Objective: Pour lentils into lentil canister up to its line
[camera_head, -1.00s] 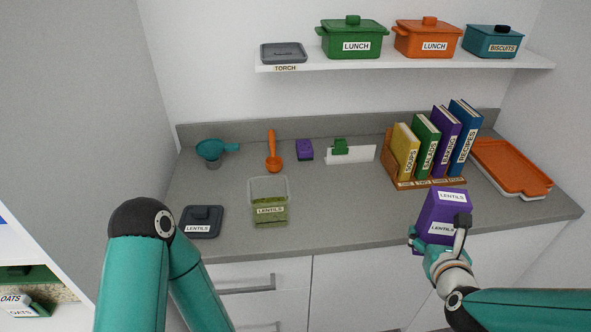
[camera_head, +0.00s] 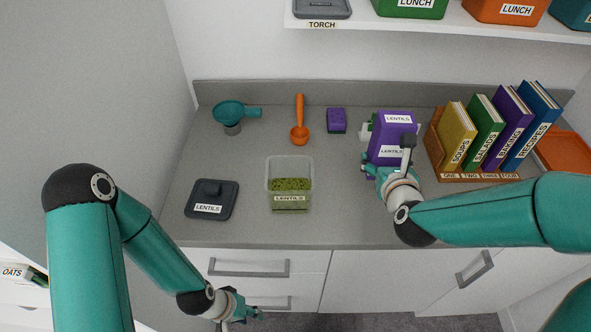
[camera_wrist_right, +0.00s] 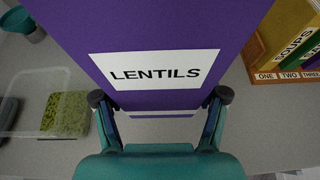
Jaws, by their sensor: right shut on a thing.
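The purple lentils box (camera_head: 396,124) is upright in the head view, to the right of the canister. My right gripper (camera_head: 385,172) is shut on the box; its label fills the middle of the right wrist view (camera_wrist_right: 155,68). Whether the box touches the counter I cannot tell. The clear lentil canister (camera_head: 289,190) stands open on the counter, partly filled with green lentils; its line cannot be made out. It also shows at the left of the right wrist view (camera_wrist_right: 30,90). The canister's grey lid (camera_head: 222,203) lies left of it. My left gripper (camera_head: 238,308) hangs low in front of the drawers; its fingers are too unclear to judge.
A teal funnel (camera_head: 232,116), an orange scoop (camera_head: 300,130) and a purple sponge-like block (camera_head: 337,120) lie along the back. A book rack (camera_head: 440,150) stands close right of the box. Counter between canister and box is clear.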

